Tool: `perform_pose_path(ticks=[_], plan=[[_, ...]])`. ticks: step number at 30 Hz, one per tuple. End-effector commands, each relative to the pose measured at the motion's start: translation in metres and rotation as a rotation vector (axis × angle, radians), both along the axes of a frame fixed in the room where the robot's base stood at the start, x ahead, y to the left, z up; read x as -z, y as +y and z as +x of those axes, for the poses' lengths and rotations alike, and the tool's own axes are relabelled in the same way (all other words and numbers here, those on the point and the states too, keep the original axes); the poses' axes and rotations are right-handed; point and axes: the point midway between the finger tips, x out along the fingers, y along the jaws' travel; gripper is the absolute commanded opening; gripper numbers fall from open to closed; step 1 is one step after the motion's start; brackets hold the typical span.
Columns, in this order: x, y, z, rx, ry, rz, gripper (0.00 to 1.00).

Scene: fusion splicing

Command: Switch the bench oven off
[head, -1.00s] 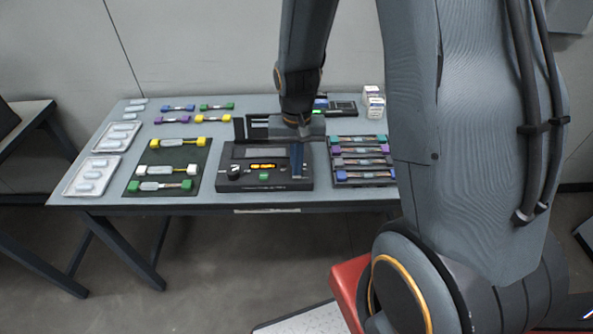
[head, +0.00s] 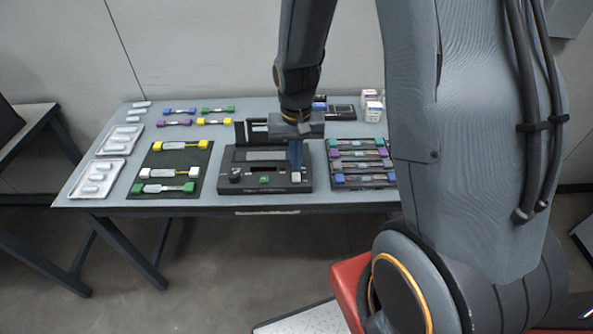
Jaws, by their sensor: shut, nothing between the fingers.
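The bench oven appears to be the black box (head: 240,185) at the front middle of the table. It has a dark window, a round black knob (head: 235,174), a green button (head: 264,180) and a pale button (head: 295,177) on its right front. No lit strip shows on its panel. My gripper (head: 296,165) points down over the right part of the box, its blue fingers shut and empty. The fingertips are just above or behind the pale button; I cannot tell whether they touch it. My wrist hides part of the back of the box.
White trays (head: 82,188) lie at the left edge. A small black device (head: 341,114) and white boxes (head: 372,107) stand behind.

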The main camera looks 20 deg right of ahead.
Motion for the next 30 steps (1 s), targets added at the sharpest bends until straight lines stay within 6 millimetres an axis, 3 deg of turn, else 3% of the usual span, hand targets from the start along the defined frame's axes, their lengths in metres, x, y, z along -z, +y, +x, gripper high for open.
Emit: perform_pose_path(ticks=[15, 30], plan=[[-0.039, 0.0, 0.0, 0.0, -0.001, 0.0, 0.0], [-0.04, 0.0, 0.0, 0.0, -0.001, 0.0, 0.0]])
